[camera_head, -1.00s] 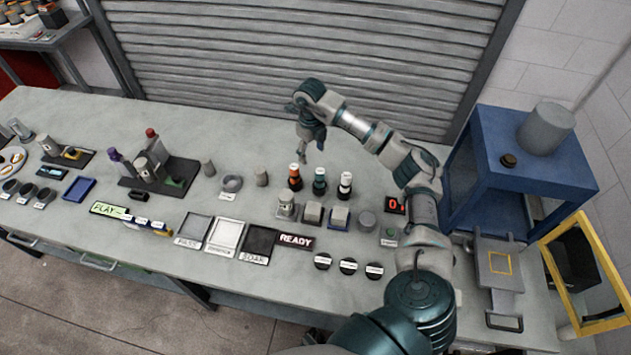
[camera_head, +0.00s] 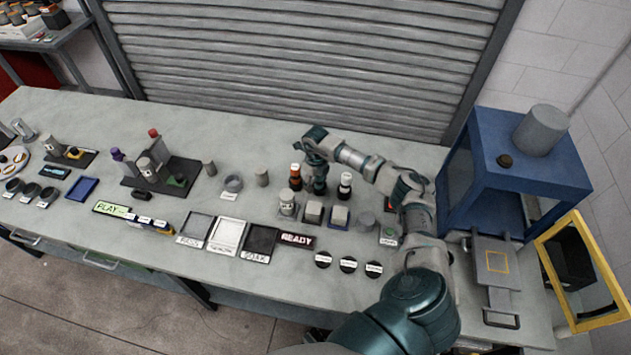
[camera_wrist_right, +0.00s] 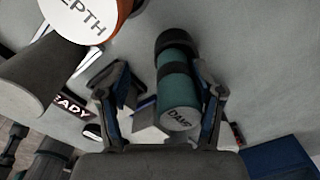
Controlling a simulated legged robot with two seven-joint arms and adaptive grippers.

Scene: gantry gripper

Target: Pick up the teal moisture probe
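The teal moisture probe, a dark-capped teal cylinder marked "DAMP", lies between the two fingers in the right wrist view (camera_wrist_right: 176,85). My right gripper (camera_wrist_right: 158,90) is open around it. The right finger is close beside the probe, and a gap shows between the probe and the left finger. In the head view my right gripper (camera_head: 317,176) comes down from above over the probe, which is largely hidden there. The probe stands between an orange probe (camera_head: 295,174) and a white probe (camera_head: 345,184). My left gripper is not in view.
The orange probe, marked "DEPTH", also shows close to my left finger in the right wrist view (camera_wrist_right: 88,18). A blue cabinet (camera_head: 567,176) stands right. The bench behind is clear.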

